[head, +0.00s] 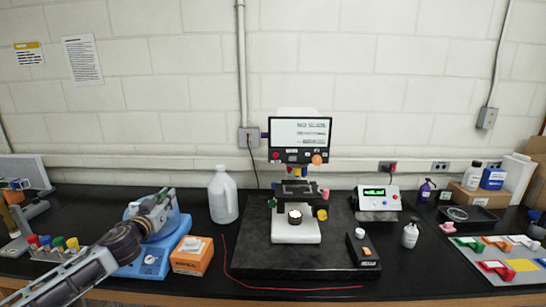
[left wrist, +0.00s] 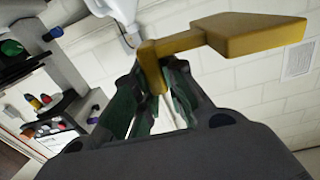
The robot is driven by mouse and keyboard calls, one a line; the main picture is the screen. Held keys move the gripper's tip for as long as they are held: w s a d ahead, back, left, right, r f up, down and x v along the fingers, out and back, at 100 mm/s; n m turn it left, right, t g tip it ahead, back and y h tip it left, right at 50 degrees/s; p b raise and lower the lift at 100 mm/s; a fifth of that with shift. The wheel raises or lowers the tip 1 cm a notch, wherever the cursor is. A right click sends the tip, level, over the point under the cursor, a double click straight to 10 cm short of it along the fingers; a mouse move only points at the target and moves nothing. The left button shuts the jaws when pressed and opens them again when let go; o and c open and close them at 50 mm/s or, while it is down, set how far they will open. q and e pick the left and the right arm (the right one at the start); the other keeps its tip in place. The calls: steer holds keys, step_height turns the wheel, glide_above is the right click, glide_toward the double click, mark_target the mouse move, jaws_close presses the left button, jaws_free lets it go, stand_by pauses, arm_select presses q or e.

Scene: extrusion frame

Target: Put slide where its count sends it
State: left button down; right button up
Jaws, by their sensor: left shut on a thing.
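My left gripper (head: 168,194) is raised above the blue device at the left of the bench. In the left wrist view its fingers (left wrist: 152,88) are shut on the tab of a yellow piece (left wrist: 255,36) with a broad, tapered end. I cannot tell whether this is the slide or its carrier. The microscope (head: 295,228) stands mid-bench under a screen (head: 300,131) with text too small to read. A box with a green display (head: 375,191) stands right of it; its digits are unreadable. A pale mat (head: 470,246) at the right has coloured pieces and a yellow patch (head: 522,265).
The blue device (head: 150,262), an orange box (head: 192,257) and a white jug (head: 222,195) stand left of the microscope. A red cord (head: 290,288) lies along the bench front.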

arm_select(q)
steer(key=shift+s+d+f+n+y, duration=0.25)
steer(key=shift+f+n+y, duration=0.1)
steer(key=shift+y, duration=0.1)
steer(key=shift+s+d+f+n+y, duration=0.1)
steer(key=shift+s+f+n+y, duration=0.15)
steer(key=shift+f+y, duration=0.15)
steer(key=s+d+f, duration=1)
steer(key=d+f, duration=0.3)
steer(key=s+d+f, duration=1.1)
steer(key=d+f, duration=0.2)
steer(key=d, duration=0.1)
steer(key=shift+d+b, duration=0.3)
steer(key=shift+b, duration=0.1)
steer(key=shift+d+m+h, duration=0.15)
steer(key=shift+m+h, duration=0.15)
steer(key=shift+h, duration=0.15)
